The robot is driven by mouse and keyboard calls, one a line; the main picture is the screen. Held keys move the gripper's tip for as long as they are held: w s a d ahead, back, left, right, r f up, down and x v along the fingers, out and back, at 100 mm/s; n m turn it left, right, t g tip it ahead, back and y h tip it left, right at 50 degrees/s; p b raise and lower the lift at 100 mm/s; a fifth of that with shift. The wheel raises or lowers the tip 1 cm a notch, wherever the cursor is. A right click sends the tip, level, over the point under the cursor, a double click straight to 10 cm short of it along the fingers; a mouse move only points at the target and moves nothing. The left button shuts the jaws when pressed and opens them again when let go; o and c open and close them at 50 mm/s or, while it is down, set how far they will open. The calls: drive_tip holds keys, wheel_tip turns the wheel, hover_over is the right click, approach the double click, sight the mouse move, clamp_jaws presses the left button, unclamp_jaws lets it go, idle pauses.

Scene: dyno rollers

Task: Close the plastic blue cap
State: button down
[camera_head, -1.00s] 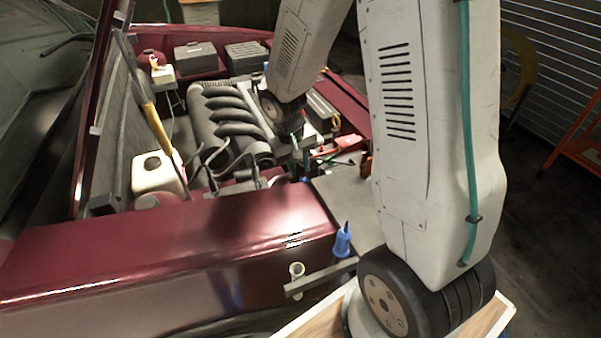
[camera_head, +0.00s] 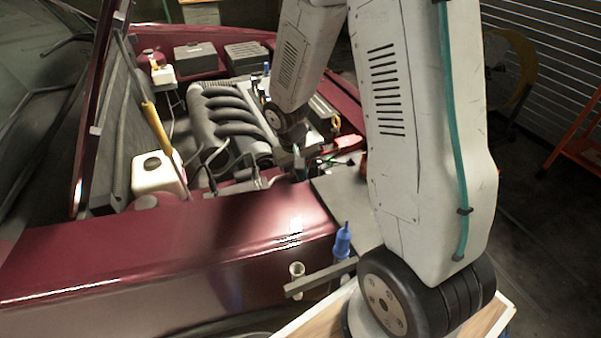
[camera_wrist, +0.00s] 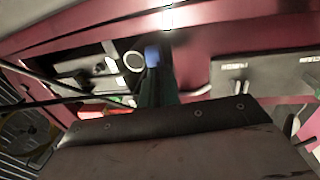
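A small blue cap (camera_wrist: 152,56) shows near the top middle of the wrist view, beside a pale ring (camera_wrist: 134,61). The dark green end of my gripper (camera_wrist: 155,86) points at the cap and overlaps its lower edge; I cannot tell whether they touch. In the head view my gripper (camera_head: 298,160) is low over the front of the open engine bay, at the right of the engine. Its fingers are too small and dark to show whether they are open. I cannot pick out the same cap for sure in the head view.
The dark red front panel (camera_head: 190,240) lies before the engine (camera_head: 230,120). A blue bottle (camera_head: 342,242) stands on a grey ledge at the right. A white reservoir (camera_head: 157,174) and a yellow strut (camera_head: 155,125) are at the left. A red part (camera_head: 344,142) lies right of my gripper.

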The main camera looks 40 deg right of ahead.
drive_tip(key=shift+d+r, duration=0.1)
drive_tip(key=shift+s+d, duration=0.25)
drive_tip(key=shift+d, duration=0.75)
drive_tip(key=shift+s+d, duration=0.2)
drive_tip(key=shift+d, duration=0.8)
drive_tip(key=shift+s+d, duration=0.25)
drive_tip(key=shift+d, duration=0.75)
drive_tip(key=c, duration=1.6)
unclamp_jaws()
drive_tip(key=shift+a, duration=0.15)
drive_tip(key=shift+c, duration=0.2)
drive_tip(key=shift+w, duration=0.1)
wheel_tip(320, 180, up, 8)
drive_tip(key=a, duration=0.1)
drive_tip(key=shift+a+f, duration=0.15)
drive_tip(key=shift+f, duration=0.1)
drive_tip(key=shift+w, duration=0.1)
